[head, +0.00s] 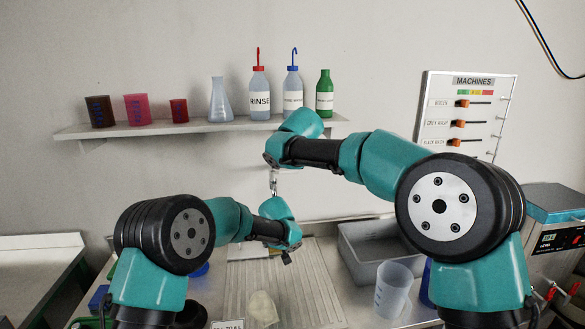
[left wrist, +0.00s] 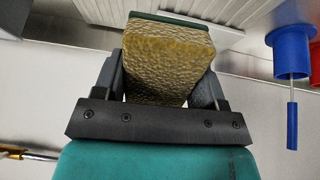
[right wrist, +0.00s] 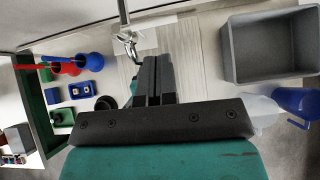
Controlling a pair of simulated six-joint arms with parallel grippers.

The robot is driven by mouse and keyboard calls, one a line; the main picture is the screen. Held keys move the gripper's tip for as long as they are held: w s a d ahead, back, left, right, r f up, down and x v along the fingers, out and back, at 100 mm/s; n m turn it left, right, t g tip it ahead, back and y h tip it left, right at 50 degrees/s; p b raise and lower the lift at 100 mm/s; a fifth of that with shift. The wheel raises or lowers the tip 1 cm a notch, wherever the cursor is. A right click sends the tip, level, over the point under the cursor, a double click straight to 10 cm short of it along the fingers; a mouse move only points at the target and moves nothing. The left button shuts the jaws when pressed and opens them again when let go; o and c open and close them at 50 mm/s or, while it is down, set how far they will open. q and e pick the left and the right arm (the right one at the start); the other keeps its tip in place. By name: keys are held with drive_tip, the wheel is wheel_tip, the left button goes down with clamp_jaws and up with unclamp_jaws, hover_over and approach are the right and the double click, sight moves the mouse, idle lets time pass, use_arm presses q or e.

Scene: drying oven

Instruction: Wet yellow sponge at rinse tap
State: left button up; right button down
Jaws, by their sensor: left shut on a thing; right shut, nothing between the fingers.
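The yellow sponge (left wrist: 168,62), with a dark green layer along its far edge, is between the fingers of my left gripper (left wrist: 165,85) in the left wrist view. The left gripper (head: 287,258) is low over the sink area in the head view, where the sponge is mostly hidden. The rinse tap, a thin silver hooked spout (head: 273,183), hangs just above that area; it also shows in the right wrist view (right wrist: 128,42). My right gripper (right wrist: 153,75) is shut and empty close beside the spout in that view. I cannot tell whether it touches the tap.
A grey basin (head: 352,258) stands right of the grooved drainboard (head: 320,290). A clear beaker (head: 393,290) and a blue jug (head: 427,284) are in front of it. A shelf (head: 190,127) with bottles and cups spans the wall behind. A machines panel (head: 465,112) is at right.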

drive_tip(key=shift+v, duration=1.2)
use_arm(q)
drive_tip(key=shift+s, duration=0.1)
drive_tip(key=s, duration=0.7)
drive_tip(key=shift+s, duration=0.4)
drive_tip(key=shift+r, duration=0.1)
idle(1.1)
drive_tip(key=s+r, duration=0.3)
drive_tip(key=s, duration=0.2)
drive_tip(key=shift+r, duration=0.4)
use_arm(e)
drive_tip(key=shift+d, duration=0.1)
idle(1.0)
